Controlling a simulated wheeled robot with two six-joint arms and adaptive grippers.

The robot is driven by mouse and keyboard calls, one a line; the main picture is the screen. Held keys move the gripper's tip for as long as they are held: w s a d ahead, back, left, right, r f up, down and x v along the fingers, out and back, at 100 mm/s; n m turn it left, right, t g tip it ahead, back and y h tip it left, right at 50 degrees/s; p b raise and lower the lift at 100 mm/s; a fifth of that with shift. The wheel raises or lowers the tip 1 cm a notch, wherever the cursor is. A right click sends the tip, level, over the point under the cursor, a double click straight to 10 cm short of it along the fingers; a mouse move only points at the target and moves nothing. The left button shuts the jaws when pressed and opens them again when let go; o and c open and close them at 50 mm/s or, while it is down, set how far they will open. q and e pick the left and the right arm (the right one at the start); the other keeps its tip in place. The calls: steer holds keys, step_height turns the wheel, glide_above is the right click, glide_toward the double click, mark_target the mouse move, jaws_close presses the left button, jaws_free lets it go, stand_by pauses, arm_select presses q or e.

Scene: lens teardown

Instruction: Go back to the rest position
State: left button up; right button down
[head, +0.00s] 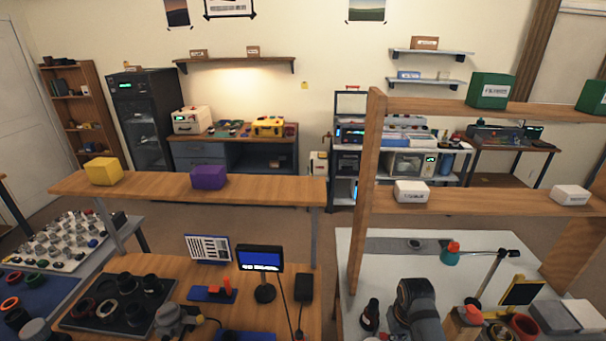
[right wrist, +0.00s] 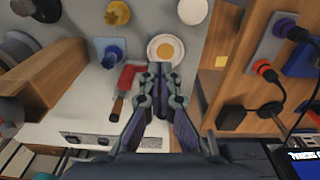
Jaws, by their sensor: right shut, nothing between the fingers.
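My right gripper (right wrist: 160,72) shows in the right wrist view with its fingers together and nothing between them. A white round dish with a yellow centre (right wrist: 166,48) is beyond the fingertips. My left gripper cannot be made out in either view.
A wooden shelf with a yellow box (head: 104,171) and a purple box (head: 208,177) crosses the head view. A small monitor (head: 260,259) and a dark tray (head: 75,320) are on the left bench.

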steer(key=s+r+n+t, duration=0.1)
steer(key=s+r+t, duration=0.15)
steer(key=s, duration=0.55)
steer(key=s+r+t, duration=0.1)
steer(key=s+r, duration=0.2)
steer(key=s, duration=0.6)
steer(key=s+d+f+g+b, duration=0.15)
steer(key=f+b, duration=0.25)
steer(key=f, duration=1.4)
steer(key=s+f+b, duration=0.2)
steer(key=f+b, duration=0.2)
steer(key=f, duration=1.4)
arm_select(q)
step_height(320, 180, down, 13)
steer(key=s+b, duration=0.1)
steer(key=b, duration=0.4)
steer(key=shift+s+f, duration=0.15)
arm_select(e)
steer(key=s+d+f+g, duration=0.1)
steer(key=s+f, duration=1.6)
steer(key=f, duration=0.2)
steer(key=shift+d+h, duration=0.15)
steer(key=shift+h, duration=0.15)
steer(key=c, duration=2.1)
jaws_free()
steer(key=shift+s, duration=0.1)
